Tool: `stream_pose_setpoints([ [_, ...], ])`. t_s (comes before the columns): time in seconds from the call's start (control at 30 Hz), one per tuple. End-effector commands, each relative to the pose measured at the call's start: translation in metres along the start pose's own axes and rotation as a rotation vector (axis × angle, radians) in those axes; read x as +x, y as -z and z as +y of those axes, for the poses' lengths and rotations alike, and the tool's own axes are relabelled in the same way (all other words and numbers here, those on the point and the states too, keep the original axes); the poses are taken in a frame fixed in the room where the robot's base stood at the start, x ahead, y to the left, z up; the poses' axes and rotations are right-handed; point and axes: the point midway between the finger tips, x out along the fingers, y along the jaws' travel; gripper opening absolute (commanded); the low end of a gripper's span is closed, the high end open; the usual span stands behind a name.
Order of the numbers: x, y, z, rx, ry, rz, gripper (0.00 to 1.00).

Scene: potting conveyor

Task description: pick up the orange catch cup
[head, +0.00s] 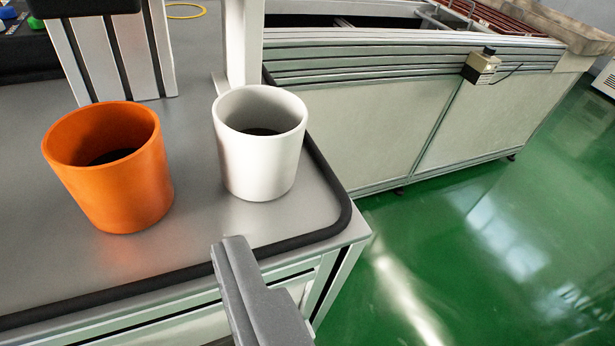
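The orange catch cup (118,190) stands upright and open at the top on the grey work table, at the left in the head view. Its inside looks dark at the bottom. A similar white cup (262,165) stands upright to its right, a clear gap apart, near the table's corner. My gripper (236,246) shows as a narrow grey form rising from the bottom edge, below the white cup and to the lower right of the orange cup. It touches neither cup. I cannot make out two separate fingers, so its opening is unclear.
The grey table (40,250) has a raised black edge (110,292) along its front and right corner. Metal uprights (108,50) stand close behind the cups. A long conveyor frame (390,100) with pale panels runs behind. Open green floor (490,240) lies to the right.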

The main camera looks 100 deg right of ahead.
Motion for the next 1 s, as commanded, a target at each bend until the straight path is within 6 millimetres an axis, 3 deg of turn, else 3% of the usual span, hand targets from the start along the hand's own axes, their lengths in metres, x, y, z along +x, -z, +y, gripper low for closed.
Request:
stream_pose_setpoints([
  [0.27, 0.009, -0.003, 0.005, -0.007, -0.017, 0.004, 0.77],
  [0.7, 0.079, -0.003, 0.005, -0.007, -0.015, 0.004, 0.77],
  [1.0, 0.098, -0.003, 0.004, -0.006, -0.014, 0.002, 0.77],
])
